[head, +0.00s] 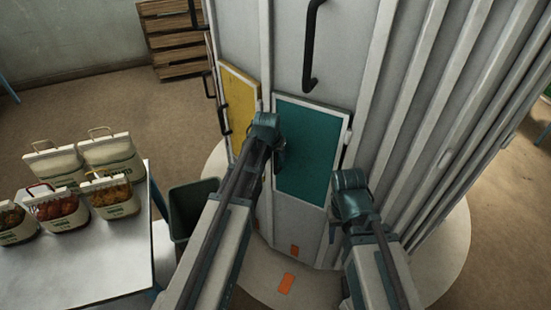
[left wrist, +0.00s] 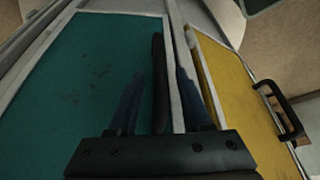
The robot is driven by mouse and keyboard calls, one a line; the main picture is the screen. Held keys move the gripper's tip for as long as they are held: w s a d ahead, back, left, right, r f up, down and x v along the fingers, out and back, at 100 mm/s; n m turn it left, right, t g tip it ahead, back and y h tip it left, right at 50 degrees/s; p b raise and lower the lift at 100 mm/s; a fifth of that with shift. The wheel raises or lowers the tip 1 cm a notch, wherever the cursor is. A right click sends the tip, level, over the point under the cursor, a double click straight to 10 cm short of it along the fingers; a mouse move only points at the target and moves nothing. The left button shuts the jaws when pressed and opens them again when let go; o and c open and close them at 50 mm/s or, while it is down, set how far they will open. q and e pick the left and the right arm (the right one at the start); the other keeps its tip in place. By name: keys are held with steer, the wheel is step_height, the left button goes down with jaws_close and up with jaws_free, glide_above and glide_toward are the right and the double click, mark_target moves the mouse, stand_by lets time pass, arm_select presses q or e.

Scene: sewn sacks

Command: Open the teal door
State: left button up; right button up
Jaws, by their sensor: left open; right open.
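The teal door (head: 308,150) is a framed panel low on the grey cabinet and looks shut; it fills the left of the left wrist view (left wrist: 75,75). Its dark upright handle (left wrist: 160,80) runs along the edge near the yellow door. My left gripper (head: 279,152) is at the door's left edge, hiding the handle in the head view. In the left wrist view my left gripper (left wrist: 159,85) is open, with the handle between its fingers, not clamped. My right gripper (head: 348,190) is by the door's lower right corner; its fingertips are hard to see.
A yellow door (head: 238,105) with a black handle (head: 224,120) is left of the teal one. A long black handle (head: 310,50) is above. A table (head: 80,265) with several sacks and a dark bin (head: 190,205) stand at left. Ribbed panels (head: 440,120) are at right.

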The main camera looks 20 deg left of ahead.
arm_select(q)
jaws_close()
stand_by(1.4)
